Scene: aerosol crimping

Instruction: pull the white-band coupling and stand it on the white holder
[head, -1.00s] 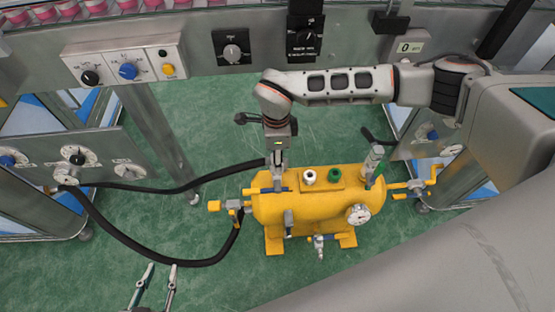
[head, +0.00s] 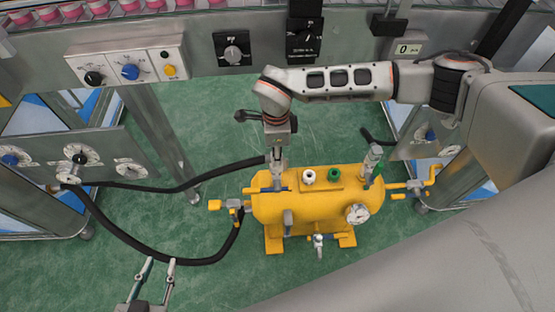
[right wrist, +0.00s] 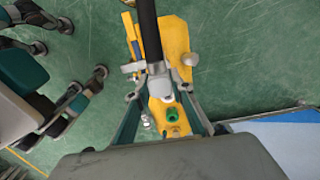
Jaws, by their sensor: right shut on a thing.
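The white holder (head: 309,177) is a small white ring on top of the yellow tank (head: 300,208). A green holder (head: 334,175) stands to its right and also shows in the right wrist view (right wrist: 172,114). My right gripper (head: 277,182) points down at the tank's left end, left of the white holder. It is shut on the coupling (right wrist: 156,68) at the end of a black hose. No white band can be made out on the coupling, which is partly hidden by the fingers.
The upper black hose (head: 185,188) runs left from my right gripper to a dial panel (head: 100,157). A lower hose (head: 185,261) loops to the tank's left fitting. A gauge (head: 358,214) and a green-banded upright fitting (head: 373,160) are on the tank's right.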

